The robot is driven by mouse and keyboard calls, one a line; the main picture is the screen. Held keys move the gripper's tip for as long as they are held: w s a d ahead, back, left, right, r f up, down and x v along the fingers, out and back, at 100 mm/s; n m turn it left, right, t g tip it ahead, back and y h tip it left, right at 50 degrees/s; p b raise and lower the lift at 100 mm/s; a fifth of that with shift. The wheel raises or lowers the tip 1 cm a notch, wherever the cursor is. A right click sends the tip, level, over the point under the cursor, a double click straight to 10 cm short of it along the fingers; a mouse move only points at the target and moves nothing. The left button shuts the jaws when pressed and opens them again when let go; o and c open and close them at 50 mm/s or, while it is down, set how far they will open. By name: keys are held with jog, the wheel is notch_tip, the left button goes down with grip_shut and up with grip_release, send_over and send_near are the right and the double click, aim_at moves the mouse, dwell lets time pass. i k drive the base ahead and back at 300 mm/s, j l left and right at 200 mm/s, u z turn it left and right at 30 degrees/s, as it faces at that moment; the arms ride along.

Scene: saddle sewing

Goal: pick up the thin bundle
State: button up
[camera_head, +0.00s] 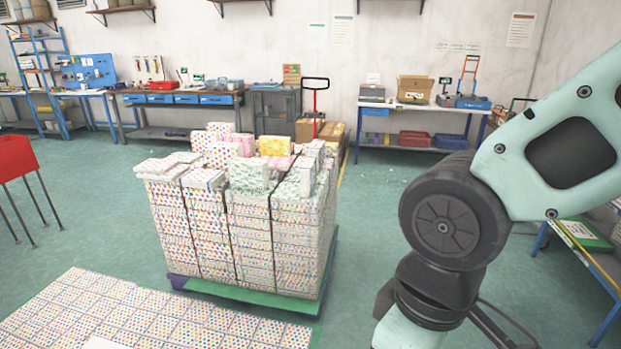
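A tall stack of dotted bundles (250,230) stands on a purple and green pallet (255,299) in the middle of the room. Dark straps run down its sides. Flat bundles (168,162) lie at the top left of the stack. Loose packs lie on top too, among them a yellow one (274,146), a pink one (243,143) and a pale green one (247,174). I cannot tell for sure which is the thin bundle. My arm fills the right side of the view. My gripper is outside the picture.
A low layer of dotted packs (140,315) covers the front left. A red bin on legs (15,158) stands at the left. Workbenches (185,99) and a hand truck (315,97) stand along the back. A bench edge (585,262) is at the right.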

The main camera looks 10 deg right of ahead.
aim_at(308, 172)
jog(key=i+u, duration=0.1)
jog(key=u, duration=0.5)
jog(key=i+l+u, duration=0.4)
jog(key=l+u, duration=0.15)
jog(key=i+l+u, duration=0.15)
jog(key=l+u, duration=0.15)
jog(key=l, duration=0.15)
jog(key=i+l, duration=0.15)
jog(key=l, duration=0.15)
jog(key=i+l, duration=0.1)
jog(key=l, duration=0.25)
jog(key=i+l, duration=0.15)
jog(key=l, duration=0.15)
jog(key=i+l+u, duration=0.1)
jog(key=l, duration=0.25)
jog(key=i+l, duration=0.1)
jog(key=l, duration=0.2)
